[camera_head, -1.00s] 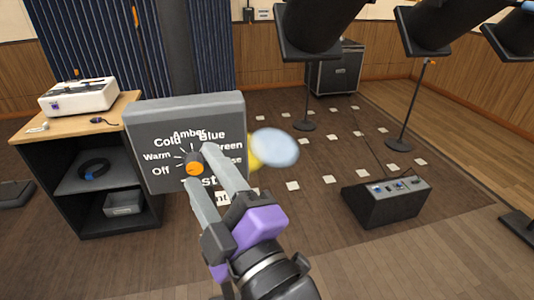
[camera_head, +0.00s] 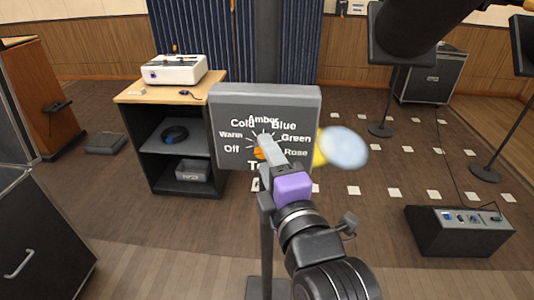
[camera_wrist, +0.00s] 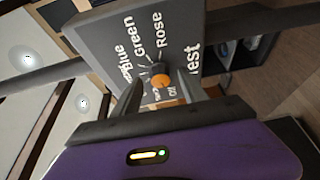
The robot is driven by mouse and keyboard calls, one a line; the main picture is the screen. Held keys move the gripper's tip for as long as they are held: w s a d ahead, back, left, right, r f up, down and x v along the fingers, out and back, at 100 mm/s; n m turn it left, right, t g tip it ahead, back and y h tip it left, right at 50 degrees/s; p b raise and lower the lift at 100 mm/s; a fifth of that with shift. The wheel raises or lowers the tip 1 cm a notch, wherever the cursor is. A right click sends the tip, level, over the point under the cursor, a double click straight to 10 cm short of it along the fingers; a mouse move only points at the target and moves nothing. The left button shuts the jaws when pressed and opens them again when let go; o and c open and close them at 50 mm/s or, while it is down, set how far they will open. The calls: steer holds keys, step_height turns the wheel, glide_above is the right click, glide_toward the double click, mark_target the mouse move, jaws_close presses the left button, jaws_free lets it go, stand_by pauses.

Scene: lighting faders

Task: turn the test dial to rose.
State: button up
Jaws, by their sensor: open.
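The test dial (camera_head: 259,154) is a round knob with an orange face on a dark grey panel (camera_head: 300,103). White labels ring it: Off, Warm, Cold, Amber, Blue, Green and Rose, with Rose at the right. My gripper (camera_head: 264,143) is in front of the panel and hides part of the dial and the word below it. In the wrist view the orange knob (camera_wrist: 160,81) shows between the two spread fingers of my gripper (camera_wrist: 160,78). I cannot tell whether they touch it, nor which label the dial points to.
A wooden-topped shelf unit (camera_head: 130,97) with a white device (camera_head: 175,69) stands left of the panel. A blurred pale disc (camera_head: 343,147) is right of the panel. A black control box (camera_head: 460,232) lies on the floor at right.

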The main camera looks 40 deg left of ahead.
steer(key=shift+w+a, duration=0.3)
steer(key=shift+a, duration=0.1)
steer(key=shift+c, duration=0.4)
jaws_close()
steer(key=shift+f, duration=0.15)
